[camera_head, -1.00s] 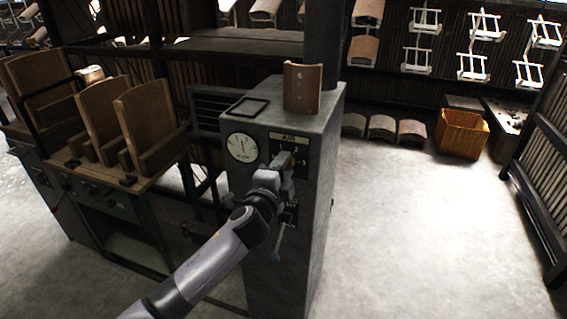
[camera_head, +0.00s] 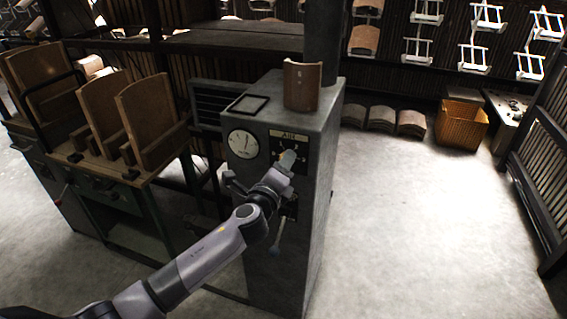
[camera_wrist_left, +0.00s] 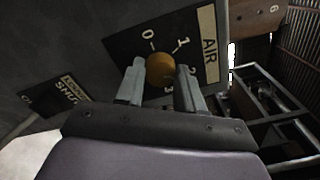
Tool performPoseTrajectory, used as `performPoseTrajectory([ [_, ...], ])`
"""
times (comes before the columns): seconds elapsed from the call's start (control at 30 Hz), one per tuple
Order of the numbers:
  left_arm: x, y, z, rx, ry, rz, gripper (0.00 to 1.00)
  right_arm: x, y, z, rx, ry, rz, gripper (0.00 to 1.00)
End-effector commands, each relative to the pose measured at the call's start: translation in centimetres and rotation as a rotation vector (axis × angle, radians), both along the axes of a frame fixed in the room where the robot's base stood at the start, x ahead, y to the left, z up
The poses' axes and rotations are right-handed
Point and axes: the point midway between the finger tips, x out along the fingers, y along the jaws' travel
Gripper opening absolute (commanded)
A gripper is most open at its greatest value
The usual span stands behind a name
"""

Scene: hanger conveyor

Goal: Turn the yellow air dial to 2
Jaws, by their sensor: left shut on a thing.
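The yellow air dial (camera_wrist_left: 160,67) shows in the left wrist view as a round knob on a dark panel (camera_wrist_left: 128,44) marked AIR, with 0, 1, 2 and 3 around it. My left gripper (camera_wrist_left: 160,76) has one finger on each side of the knob and is shut on it. I cannot make out which number the dial points to. In the head view my left gripper (camera_head: 286,160) is at the panel on the grey cabinet's front and largely hides the dial. My right gripper is not in view.
The grey cabinet (camera_head: 318,190) carries a round white gauge (camera_head: 243,145) left of the panel and a curved brown piece (camera_head: 301,86) on top. A lever (camera_head: 278,236) hangs below the panel. A second label (camera_wrist_left: 68,90) shows left in the wrist view. Floor to the right is clear.

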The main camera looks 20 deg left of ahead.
Motion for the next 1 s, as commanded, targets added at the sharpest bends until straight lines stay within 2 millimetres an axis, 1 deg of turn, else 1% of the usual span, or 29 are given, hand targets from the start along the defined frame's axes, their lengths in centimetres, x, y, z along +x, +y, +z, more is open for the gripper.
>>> performPoseTrajectory([
  [0.47, 0.02, 0.02, 0.04, 0.013, -0.001, 0.001, 0.07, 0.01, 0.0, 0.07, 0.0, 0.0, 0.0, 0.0],
  [0.5, 0.02, 0.02, 0.04, 0.012, -0.001, 0.001, 0.47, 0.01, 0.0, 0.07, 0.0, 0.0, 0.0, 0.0],
  [0.53, 0.02, 0.02, 0.04, 0.012, -0.001, 0.001, 0.57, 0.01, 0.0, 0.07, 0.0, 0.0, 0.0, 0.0],
  [0.57, 0.02, 0.02, 0.04, 0.012, -0.001, 0.001, 0.63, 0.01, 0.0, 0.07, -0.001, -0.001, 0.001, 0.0],
  [0.87, -0.05, 0.01, 0.02, 0.011, 0.0, 0.0, 0.63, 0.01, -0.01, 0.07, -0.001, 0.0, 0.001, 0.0],
  [1.0, -0.81, 0.05, -0.06, 0.011, 0.0, 0.0, 0.63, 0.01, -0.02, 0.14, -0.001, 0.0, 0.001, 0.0],
])
